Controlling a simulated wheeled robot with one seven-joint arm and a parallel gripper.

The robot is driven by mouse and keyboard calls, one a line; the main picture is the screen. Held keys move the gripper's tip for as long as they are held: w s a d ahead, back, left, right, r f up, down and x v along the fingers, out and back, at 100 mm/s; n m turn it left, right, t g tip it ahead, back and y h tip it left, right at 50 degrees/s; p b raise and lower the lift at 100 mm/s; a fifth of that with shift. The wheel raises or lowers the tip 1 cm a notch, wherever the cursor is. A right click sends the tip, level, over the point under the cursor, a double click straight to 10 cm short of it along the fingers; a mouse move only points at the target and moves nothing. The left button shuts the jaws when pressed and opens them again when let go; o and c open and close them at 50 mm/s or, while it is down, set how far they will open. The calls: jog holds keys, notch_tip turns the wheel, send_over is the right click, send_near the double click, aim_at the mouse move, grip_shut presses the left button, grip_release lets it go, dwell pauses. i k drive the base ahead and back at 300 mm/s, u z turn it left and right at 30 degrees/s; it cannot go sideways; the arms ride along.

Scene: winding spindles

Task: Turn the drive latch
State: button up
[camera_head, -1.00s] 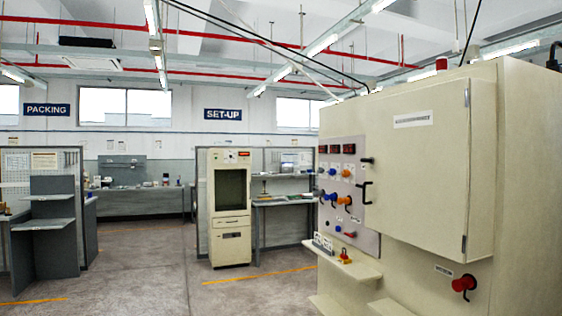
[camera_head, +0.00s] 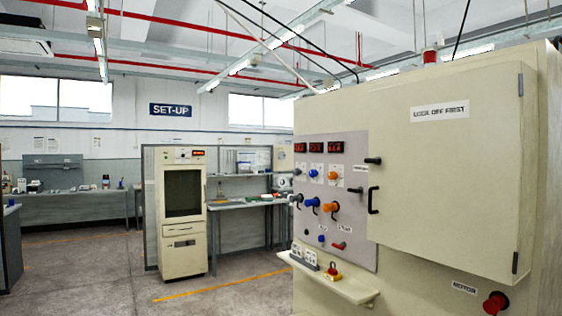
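The beige machine cabinet (camera_head: 440,185) fills the right side, with a grey control panel (camera_head: 335,253) on its front. A black latch handle (camera_head: 373,161) sits at the left edge of the closed cabinet door (camera_head: 450,150), above a black pull handle (camera_head: 373,200). The small labels are too blurred for me to tell which is the drive latch. My gripper is not in view.
A red knob (camera_head: 495,303) is at lower right. A beige glass-fronted unit (camera_head: 182,212) and a workbench (camera_head: 238,203) stand behind. The floor (camera_head: 90,275) at left is clear.

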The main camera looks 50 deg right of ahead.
aim_at(377, 160)
jog(key=z, duration=0.5)
jog(key=i, duration=0.9)
jog(key=z, duration=0.9)
